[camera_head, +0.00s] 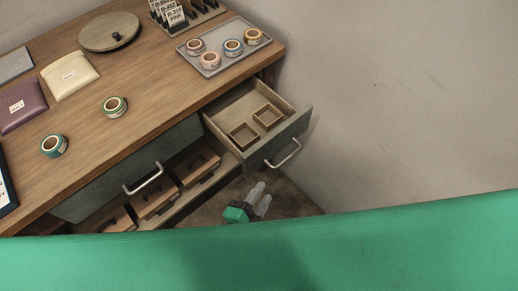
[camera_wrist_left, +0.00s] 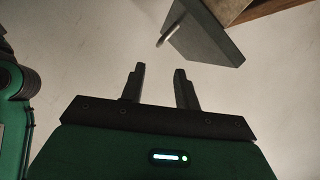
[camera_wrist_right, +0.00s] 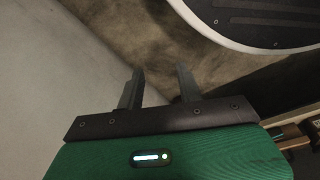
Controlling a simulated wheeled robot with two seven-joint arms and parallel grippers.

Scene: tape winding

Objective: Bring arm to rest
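My left gripper (camera_head: 260,198) shows in the head view just below the open drawer's handle, in front of the desk and holding nothing. In the left wrist view its two fingers (camera_wrist_left: 160,82) stand apart with nothing between them, and the drawer's front corner shows beyond them. My right gripper (camera_wrist_right: 160,85) shows in the right wrist view with its fingers apart and empty. I do not see the right gripper in the head view.
The open drawer (camera_head: 292,131) juts out at the desk's right end with two small wooden boxes inside. A tray (camera_head: 207,71) holds several tape rolls. A green-edged tape roll (camera_head: 115,107) and a teal one (camera_head: 54,146) lie on the desk (camera_head: 150,75). Wall lies right.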

